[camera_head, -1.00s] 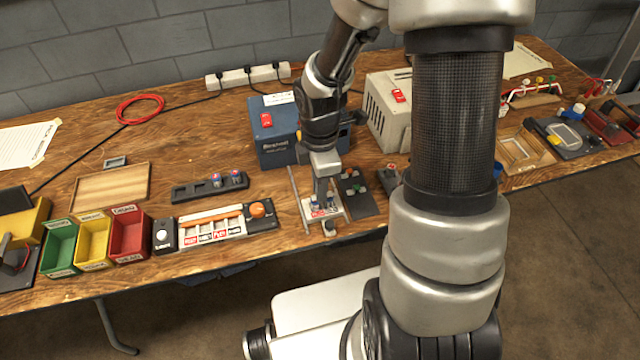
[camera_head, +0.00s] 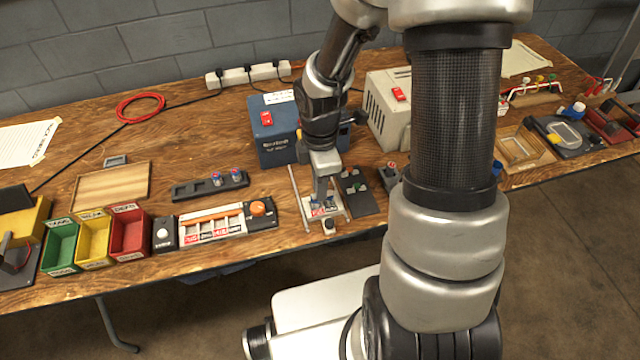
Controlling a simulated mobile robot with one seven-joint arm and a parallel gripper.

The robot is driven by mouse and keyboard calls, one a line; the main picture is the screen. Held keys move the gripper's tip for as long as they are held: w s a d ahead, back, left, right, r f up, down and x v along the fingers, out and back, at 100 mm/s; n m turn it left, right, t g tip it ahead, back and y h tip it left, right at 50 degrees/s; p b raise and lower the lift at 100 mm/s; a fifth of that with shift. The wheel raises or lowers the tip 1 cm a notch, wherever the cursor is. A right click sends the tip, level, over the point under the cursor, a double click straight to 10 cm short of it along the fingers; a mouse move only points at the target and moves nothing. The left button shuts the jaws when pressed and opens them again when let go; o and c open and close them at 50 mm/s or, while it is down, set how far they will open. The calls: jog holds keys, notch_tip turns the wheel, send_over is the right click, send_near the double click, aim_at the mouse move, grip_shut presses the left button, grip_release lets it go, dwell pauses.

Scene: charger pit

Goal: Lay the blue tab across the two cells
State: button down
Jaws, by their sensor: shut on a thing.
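My gripper (camera_head: 323,198) points down over a small pale fixture (camera_head: 338,213) near the front edge of the bench. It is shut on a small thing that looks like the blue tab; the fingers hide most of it. Small blue, white and red parts show at the fingertips, too tiny to tell apart, so I cannot tell whether the tab touches the cells there. Two cells with blue-purple and red tops, a left one (camera_head: 217,180) and a right one (camera_head: 236,175), stand in a dark holder (camera_head: 190,191) to the left.
A thin metal rail (camera_head: 299,198) runs along the fixture's left side. A dark plate (camera_head: 365,205) with small coloured pieces lies right of it. A blue box (camera_head: 272,140) stands behind. A red bin (camera_head: 129,236) and other bins are at the left. Bare wood lies between holder and rail.

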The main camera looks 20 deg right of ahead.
jog(key=shift+f, duration=0.3)
jog(key=c, duration=1.7)
grip_release()
jog(key=shift+r, duration=0.1)
jog(key=shift+r+p, duration=3.3)
jog(key=shift+r, duration=0.1)
